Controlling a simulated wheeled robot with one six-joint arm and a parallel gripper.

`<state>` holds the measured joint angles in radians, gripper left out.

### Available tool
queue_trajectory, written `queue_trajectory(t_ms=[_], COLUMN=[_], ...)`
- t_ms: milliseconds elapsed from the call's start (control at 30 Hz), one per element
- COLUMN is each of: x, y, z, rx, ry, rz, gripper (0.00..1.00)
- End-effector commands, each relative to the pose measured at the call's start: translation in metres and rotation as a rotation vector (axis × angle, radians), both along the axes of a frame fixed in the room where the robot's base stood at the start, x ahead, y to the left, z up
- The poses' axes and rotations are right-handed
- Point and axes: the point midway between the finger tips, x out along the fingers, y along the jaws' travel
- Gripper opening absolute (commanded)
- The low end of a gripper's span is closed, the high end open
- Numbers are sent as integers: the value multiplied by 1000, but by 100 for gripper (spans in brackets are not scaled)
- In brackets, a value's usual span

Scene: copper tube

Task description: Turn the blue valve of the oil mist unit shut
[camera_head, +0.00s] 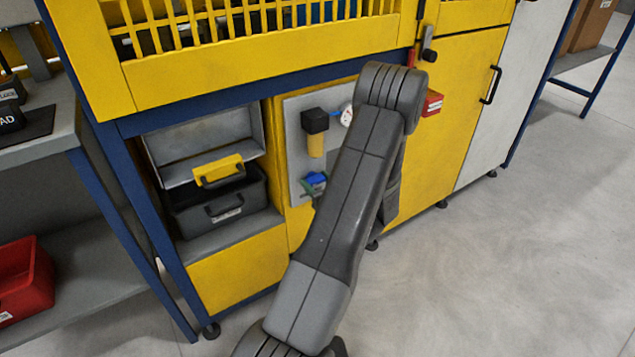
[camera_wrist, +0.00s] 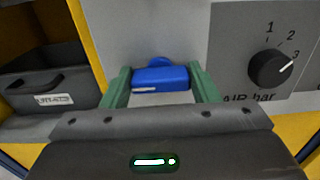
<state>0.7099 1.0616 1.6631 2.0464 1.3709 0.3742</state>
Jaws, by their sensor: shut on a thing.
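The blue valve (camera_wrist: 160,79) sits on the grey panel of the oil mist unit. In the wrist view my gripper (camera_wrist: 160,82) has its two green fingers on either side of the blue handle, shut on it. The handle lies crosswise between the fingers. In the head view the blue valve (camera_head: 315,180) shows low on the grey panel (camera_head: 296,135), beside my arm. My arm hides part of the panel there. The unit's black-topped yellow bowl (camera_head: 315,140) is above the valve.
A black knob marked 1, 2, 3 (camera_wrist: 270,68) is right of the valve on the panel. A dark bin (camera_wrist: 45,80) stands in the open compartment on the left. Clear floor (camera_head: 520,230) lies to the right.

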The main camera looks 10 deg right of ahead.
Motion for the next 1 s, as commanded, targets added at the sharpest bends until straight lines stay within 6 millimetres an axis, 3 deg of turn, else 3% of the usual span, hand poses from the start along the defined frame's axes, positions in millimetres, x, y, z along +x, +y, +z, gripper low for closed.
queue_trajectory(t_ms=[367, 1000], x=[0, 1], y=[0, -3], z=[1, 1], rx=[154, 714], ry=[57, 260], rz=[0, 0], gripper=[32, 32])
